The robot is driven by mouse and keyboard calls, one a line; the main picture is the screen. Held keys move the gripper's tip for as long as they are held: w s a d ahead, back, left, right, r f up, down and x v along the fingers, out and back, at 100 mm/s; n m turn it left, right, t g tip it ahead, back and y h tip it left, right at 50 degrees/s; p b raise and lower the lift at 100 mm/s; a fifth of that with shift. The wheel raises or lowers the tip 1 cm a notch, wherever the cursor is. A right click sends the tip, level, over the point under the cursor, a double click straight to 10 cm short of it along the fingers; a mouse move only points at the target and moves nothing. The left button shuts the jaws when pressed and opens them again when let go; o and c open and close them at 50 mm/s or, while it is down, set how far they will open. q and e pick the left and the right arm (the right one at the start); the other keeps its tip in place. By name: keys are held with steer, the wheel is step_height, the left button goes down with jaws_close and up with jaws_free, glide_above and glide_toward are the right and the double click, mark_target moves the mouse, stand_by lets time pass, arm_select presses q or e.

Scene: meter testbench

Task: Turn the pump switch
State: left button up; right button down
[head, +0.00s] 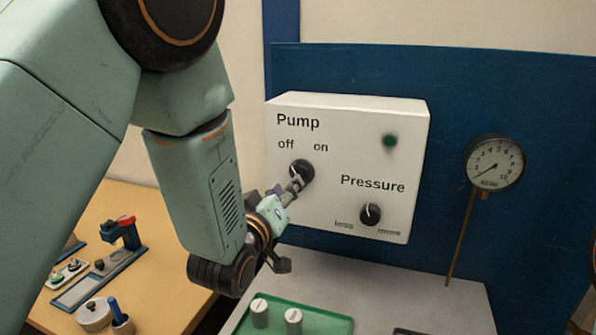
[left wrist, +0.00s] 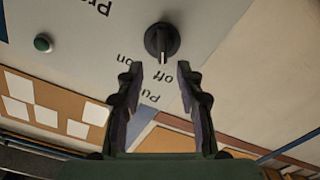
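The pump switch (head: 301,169) is a round black knob on the white control box (head: 345,120), below the words "Pump", "off" and "on". In the left wrist view the knob (left wrist: 162,40) shows a pale pointer line aimed towards the word "off". My left gripper (head: 297,185) is at the knob's lower side in the head view and covers part of it. In the left wrist view its two fingers (left wrist: 160,67) are apart with nothing between them. The knob lies just beyond the fingertips; I see no contact.
The pressure knob (head: 370,214) and a green lamp (head: 389,140) share the box. A round gauge (head: 494,162) is at the right. A green tray (head: 330,323) with white cylinders is below on the grey bench (head: 420,290). A wooden table (head: 150,240) holds tools at left.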

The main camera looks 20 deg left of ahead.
mark_target(296, 174)
arm_select(q)
steer(key=w, duration=0.6)
steer(key=shift+w+p, duration=0.3)
steer(key=shift+p, duration=0.05)
steer(key=shift+w+a+f, duration=0.1)
steer(key=shift+w+a, duration=0.15)
steer(key=shift+a, duration=0.15)
steer(key=shift+d, duration=0.45)
steer(key=shift+c, duration=0.2)
steer(key=shift+d, duration=0.1)
steer(key=shift+c, duration=0.7)
steer(key=shift+a, duration=0.4)
steer(key=c, duration=0.5)
steer(key=shift+d, duration=0.2)
jaws_close()
